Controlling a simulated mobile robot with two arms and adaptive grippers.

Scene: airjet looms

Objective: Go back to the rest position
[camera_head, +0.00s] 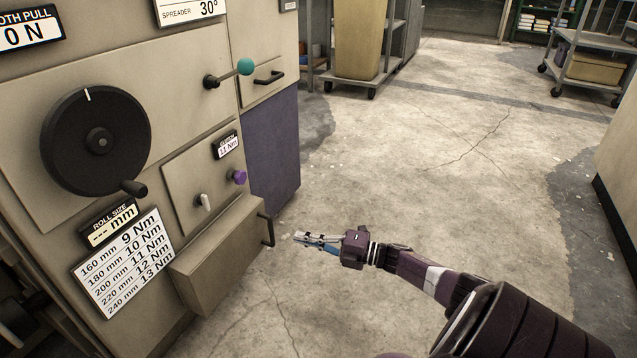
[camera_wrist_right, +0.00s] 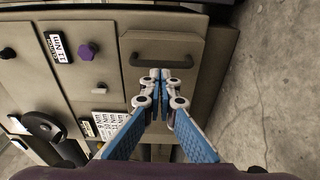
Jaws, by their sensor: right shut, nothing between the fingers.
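My right gripper (camera_head: 303,238) is shut and empty in the head view. Its arm comes in from the lower right, and the fingertips point left at the machine's lower drawer box (camera_head: 225,262). In the right wrist view the gripper (camera_wrist_right: 160,74) has its fingertips together, in front of the dark drawer handle (camera_wrist_right: 162,61). The same handle (camera_head: 267,230) shows in the head view just left of the fingertips, with a small gap that is hard to judge. My left gripper is in neither view.
The beige machine front carries a large black dial (camera_head: 96,141), a teal-knobbed lever (camera_head: 245,67), a purple knob (camera_head: 238,177) and a torque table (camera_head: 124,266). Wheeled carts (camera_head: 590,62) stand at the back. The concrete floor (camera_head: 440,150) between is open. A panel edge (camera_head: 620,165) stands at right.

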